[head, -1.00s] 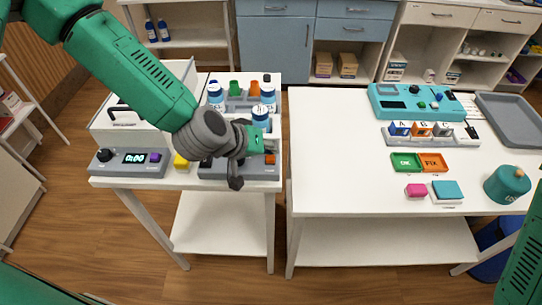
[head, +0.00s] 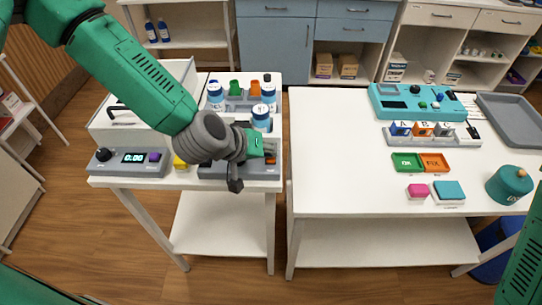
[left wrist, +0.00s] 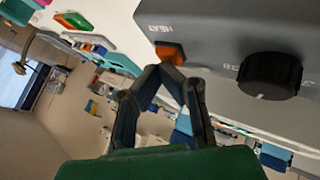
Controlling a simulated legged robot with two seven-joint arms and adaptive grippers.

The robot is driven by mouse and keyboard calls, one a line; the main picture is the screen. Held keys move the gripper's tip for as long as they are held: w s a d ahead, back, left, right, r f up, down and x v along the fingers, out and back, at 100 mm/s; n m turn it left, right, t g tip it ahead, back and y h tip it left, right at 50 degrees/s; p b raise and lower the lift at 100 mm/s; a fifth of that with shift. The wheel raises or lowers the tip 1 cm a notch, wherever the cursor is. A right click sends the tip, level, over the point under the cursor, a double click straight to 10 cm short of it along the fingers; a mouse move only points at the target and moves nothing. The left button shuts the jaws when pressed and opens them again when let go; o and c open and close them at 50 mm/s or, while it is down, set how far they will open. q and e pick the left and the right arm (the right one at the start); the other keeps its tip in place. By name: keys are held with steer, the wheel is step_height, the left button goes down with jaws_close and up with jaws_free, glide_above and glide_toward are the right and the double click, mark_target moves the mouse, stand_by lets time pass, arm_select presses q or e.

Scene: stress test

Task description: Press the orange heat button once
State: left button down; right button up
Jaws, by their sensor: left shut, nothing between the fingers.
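The orange heat button (left wrist: 170,52) sits beside the word HEAT on the face of a grey device (left wrist: 215,28) in the left wrist view. A black dial (left wrist: 270,76) is to its right. My left gripper (left wrist: 172,72) is shut and empty, its fingertips very close to the button. I cannot tell whether they touch it. In the head view the left gripper (head: 268,152) is at the right end of the same grey device (head: 212,172), and mostly covers the device and the button. My right gripper is out of view.
A second grey unit with a display (head: 128,162) and a yellow block (head: 180,162) are to the left. Blue-capped bottles (head: 261,118) stand just behind the gripper. The white table on the right (head: 340,165) has free room on its left side.

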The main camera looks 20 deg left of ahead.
arm_select(q)
steer(key=shift+f, duration=0.2)
steer(key=shift+r, duration=0.15)
stand_by(0.3)
steer(key=shift+d+r+p, duration=0.1)
steer(key=shift+r+p, duration=0.6)
steer(key=shift+r, duration=0.1)
step_height(320, 180, up, 5)
steer(key=p, duration=0.4)
stand_by(0.6)
